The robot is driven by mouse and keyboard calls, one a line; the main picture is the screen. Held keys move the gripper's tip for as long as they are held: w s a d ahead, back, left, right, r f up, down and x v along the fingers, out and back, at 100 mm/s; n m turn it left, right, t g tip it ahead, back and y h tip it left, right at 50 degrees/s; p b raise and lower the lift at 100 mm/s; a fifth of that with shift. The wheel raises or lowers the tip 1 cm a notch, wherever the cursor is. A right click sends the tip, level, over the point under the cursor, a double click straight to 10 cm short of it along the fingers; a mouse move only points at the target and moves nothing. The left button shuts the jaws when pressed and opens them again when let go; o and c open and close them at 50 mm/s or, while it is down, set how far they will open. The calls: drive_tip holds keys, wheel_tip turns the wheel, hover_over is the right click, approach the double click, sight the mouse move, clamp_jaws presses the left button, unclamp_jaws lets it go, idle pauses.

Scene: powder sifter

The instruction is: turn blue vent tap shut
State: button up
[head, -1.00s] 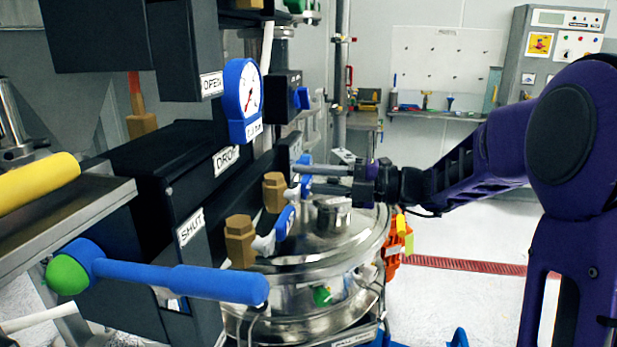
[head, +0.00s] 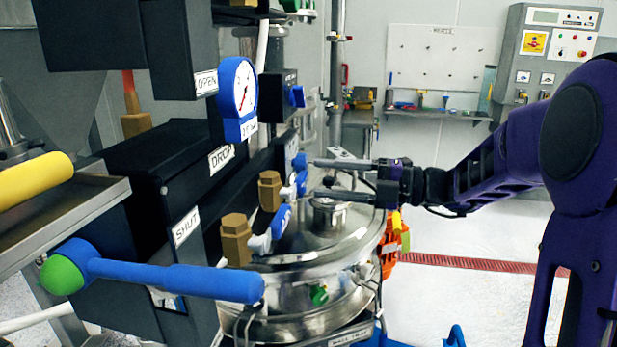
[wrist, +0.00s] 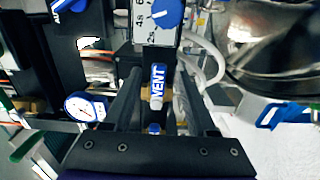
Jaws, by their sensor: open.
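The blue vent tap (wrist: 157,82), with a white "VENT" label and a pale end, shows in the middle of the wrist view. It lies between the two dark fingers of my open gripper (wrist: 158,85), with gaps on both sides. In the head view the blue handle (head: 301,183) beside a brass hex fitting appears to be this tap. My gripper (head: 316,178) comes from the right there, its fingertips spread one above the other just right of the handle. I cannot tell whether either finger touches it.
A second blue tap (head: 281,222) with a brass fitting is nearer. A blue gauge (head: 240,92) is above, and a blue dial knob (wrist: 165,12) is beyond the tap. The steel vessel lid (head: 335,235) lies below. A long blue lever (head: 180,280) juts out in the foreground.

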drive_tip(key=s+d, duration=0.1)
drive_tip(key=d, duration=1.1)
drive_tip(key=shift+s+d, duration=0.3)
drive_tip(key=shift+s, duration=0.1)
